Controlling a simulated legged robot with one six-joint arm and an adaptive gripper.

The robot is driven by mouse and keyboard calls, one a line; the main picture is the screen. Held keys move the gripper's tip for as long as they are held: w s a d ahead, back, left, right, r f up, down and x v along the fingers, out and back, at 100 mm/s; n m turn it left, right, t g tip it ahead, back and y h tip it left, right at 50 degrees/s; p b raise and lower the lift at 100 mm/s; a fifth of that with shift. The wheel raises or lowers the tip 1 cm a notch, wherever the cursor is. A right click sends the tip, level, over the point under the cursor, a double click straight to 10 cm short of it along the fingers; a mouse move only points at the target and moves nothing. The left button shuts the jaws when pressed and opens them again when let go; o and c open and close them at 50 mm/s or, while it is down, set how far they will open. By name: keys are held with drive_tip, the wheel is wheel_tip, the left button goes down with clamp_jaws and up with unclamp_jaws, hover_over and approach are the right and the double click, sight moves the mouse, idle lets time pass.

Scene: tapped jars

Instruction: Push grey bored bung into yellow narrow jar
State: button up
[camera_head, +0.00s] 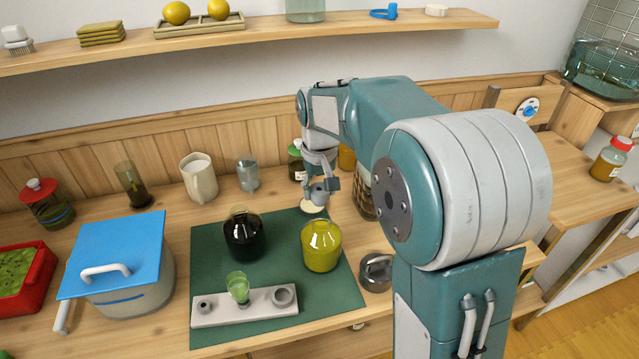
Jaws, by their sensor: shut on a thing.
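The yellow narrow jar (321,248), a rounded glass vessel with a short neck, stands upright at the right of the green mat. My gripper (322,196) is above and behind the jar in this view, pointing down and apart from it. It is shut on a small grey thing, taken to be the grey bored bung, which blends with the fingers and is mostly hidden. A dark jar (243,238) stands left of the yellow one. A pale rack (225,312) at the mat's front holds a green tapered piece (238,288) and two grey ring-shaped pieces or seats.
A metal cup (376,272) stands right of the mat (205,255). A blue-lidded pot (120,265) is at left. A mug (198,178) and several jars line the back. My arm hides the counter at right.

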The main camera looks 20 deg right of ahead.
drive_tip(key=shift+d+f, duration=0.15)
drive_tip(key=shift+f, duration=0.4)
drive_tip(key=shift+d+f, duration=0.15)
drive_tip(key=shift+f, duration=0.35)
drive_tip(key=shift+a+f, duration=0.2)
drive_tip(key=shift+f, duration=0.8)
drive_tip(key=shift+d, duration=0.15)
drive_tip(key=shift+f, duration=1.3)
drive_tip(key=o, duration=1.4)
drive_tip(key=shift+c, duration=0.2)
drive_tip(key=shift+r, duration=2.3)
